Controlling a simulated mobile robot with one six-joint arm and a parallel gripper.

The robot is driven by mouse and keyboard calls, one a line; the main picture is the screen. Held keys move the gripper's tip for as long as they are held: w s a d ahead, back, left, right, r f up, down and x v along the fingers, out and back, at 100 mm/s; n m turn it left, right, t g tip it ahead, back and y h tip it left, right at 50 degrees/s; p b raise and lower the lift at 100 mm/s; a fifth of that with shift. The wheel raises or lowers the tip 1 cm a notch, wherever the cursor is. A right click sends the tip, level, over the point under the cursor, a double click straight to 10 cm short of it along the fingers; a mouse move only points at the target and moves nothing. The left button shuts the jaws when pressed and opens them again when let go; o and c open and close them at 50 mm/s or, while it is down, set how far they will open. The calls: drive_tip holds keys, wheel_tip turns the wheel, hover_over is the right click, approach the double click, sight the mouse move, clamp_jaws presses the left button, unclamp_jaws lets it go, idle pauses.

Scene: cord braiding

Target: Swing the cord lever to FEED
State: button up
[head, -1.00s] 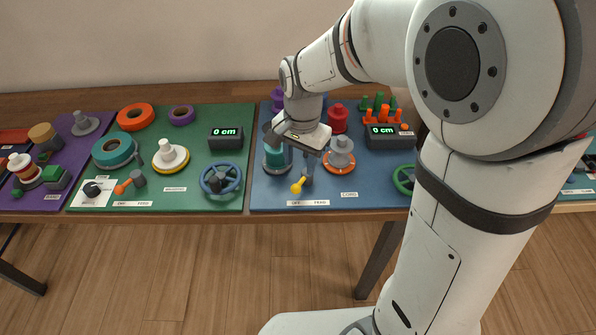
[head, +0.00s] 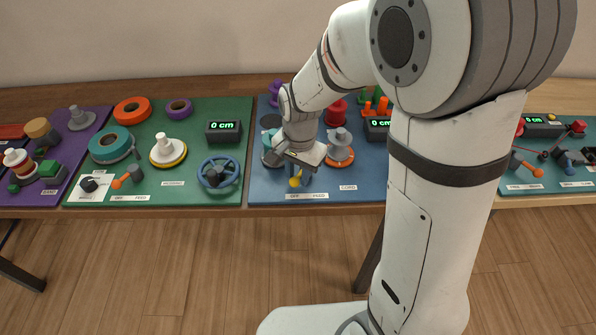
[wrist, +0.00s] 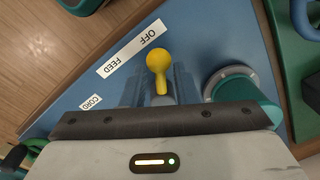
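The cord lever has a yellow ball knob (wrist: 158,62) and sits on the blue board behind the OFF/FEED label (wrist: 132,48). In the head view the knob (head: 295,182) shows just under my gripper (head: 299,178), nearest the OFF end of the label (head: 307,196). In the wrist view my gripper (wrist: 158,88) has one grey finger on each side of the yellow lever, with gaps visible, so it looks open around it. The lever's base is hidden behind the gripper body.
A teal spool (wrist: 240,92) stands close beside the gripper in the wrist view. An orange-based grey spool (head: 339,150) is to the right, near the CORD label (head: 348,188). A green board (head: 225,195) with a blue handwheel (head: 219,173) lies to the left.

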clamp_jaws()
drive_tip(key=shift+s+d+n, duration=0.1)
drive_tip(key=shift+n, duration=0.2)
drive_tip(key=n, duration=0.1)
drive_tip(key=d+n, duration=0.1)
drive_tip(key=shift+s+n, duration=0.2)
drive_tip(key=shift+n, duration=0.2)
drive_tip(key=n, duration=0.1)
drive_tip(key=d+n, duration=0.1)
drive_tip(key=shift+n, duration=0.4)
drive_tip(key=n, duration=0.1)
drive_tip(key=d+n, duration=0.1)
drive_tip(key=n, duration=0.1)
drive_tip(key=shift+w+d+n, duration=0.1)
drive_tip(key=shift+d+n, duration=0.2)
drive_tip(key=shift+n, duration=0.6)
drive_tip(key=shift+w+d+n, duration=0.1)
drive_tip(key=shift+d+n, duration=0.15)
drive_tip(key=shift+n, duration=0.65)
